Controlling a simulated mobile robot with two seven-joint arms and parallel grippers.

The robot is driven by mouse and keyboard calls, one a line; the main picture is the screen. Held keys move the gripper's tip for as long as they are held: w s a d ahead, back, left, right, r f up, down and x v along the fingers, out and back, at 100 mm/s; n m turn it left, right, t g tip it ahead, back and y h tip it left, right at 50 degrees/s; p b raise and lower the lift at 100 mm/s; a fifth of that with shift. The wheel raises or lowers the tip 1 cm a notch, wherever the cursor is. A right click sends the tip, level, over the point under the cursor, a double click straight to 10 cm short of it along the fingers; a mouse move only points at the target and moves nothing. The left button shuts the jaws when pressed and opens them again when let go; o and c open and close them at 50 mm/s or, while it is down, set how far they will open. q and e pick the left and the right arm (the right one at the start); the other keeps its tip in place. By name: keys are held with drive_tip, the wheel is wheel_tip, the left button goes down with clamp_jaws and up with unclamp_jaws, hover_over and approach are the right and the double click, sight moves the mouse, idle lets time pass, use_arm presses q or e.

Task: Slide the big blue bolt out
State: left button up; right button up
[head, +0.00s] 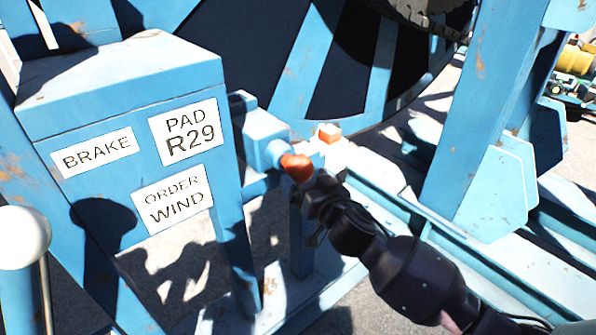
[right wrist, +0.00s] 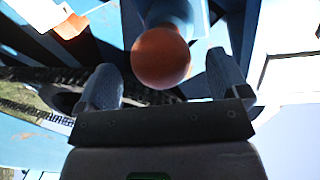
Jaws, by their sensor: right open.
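The big blue bolt (head: 267,140) sticks out of the blue frame beside the labelled box and ends in a round orange knob (head: 297,167). In the right wrist view the knob (right wrist: 160,57) shows close up, with the blue shaft (right wrist: 168,12) behind it. My right gripper (head: 312,190) is open right at the knob. In the right wrist view its two fingers (right wrist: 163,82) stand apart, one to each side of the knob. I cannot tell whether either finger touches it. My left gripper is not in view.
A blue box (head: 125,110) with BRAKE, PAD R29 and ORDER WIND labels stands left of the bolt. A second orange-topped part (head: 328,132) sits just behind the knob. A white ball-topped lever (head: 25,237) is at far left. A blue upright (head: 480,130) stands right.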

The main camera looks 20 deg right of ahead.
drive_tip(key=w, duration=0.3)
drive_tip(key=shift+a, duration=0.2)
drive_tip(key=shift+w, duration=0.4)
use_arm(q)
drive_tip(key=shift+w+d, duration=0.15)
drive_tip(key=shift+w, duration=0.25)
use_arm(e)
drive_tip(key=shift+c, duration=0.3)
drive_tip(key=c, duration=1.2)
drive_tip(key=shift+s+d+r, duration=0.1)
drive_tip(key=shift+s+d, duration=0.05)
drive_tip(key=shift+s, duration=0.45)
use_arm(q)
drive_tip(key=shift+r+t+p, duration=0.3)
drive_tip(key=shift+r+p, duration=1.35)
drive_tip(key=shift+p, duration=0.2)
use_arm(e)
drive_tip(key=shift+s+d, duration=0.55)
drive_tip(key=shift+s, duration=0.95)
drive_tip(key=shift+s+d, duration=0.5)
drive_tip(key=shift+s, duration=0.95)
drive_tip(key=shift+s+d, duration=0.55)
drive_tip(key=shift+s, duration=0.95)
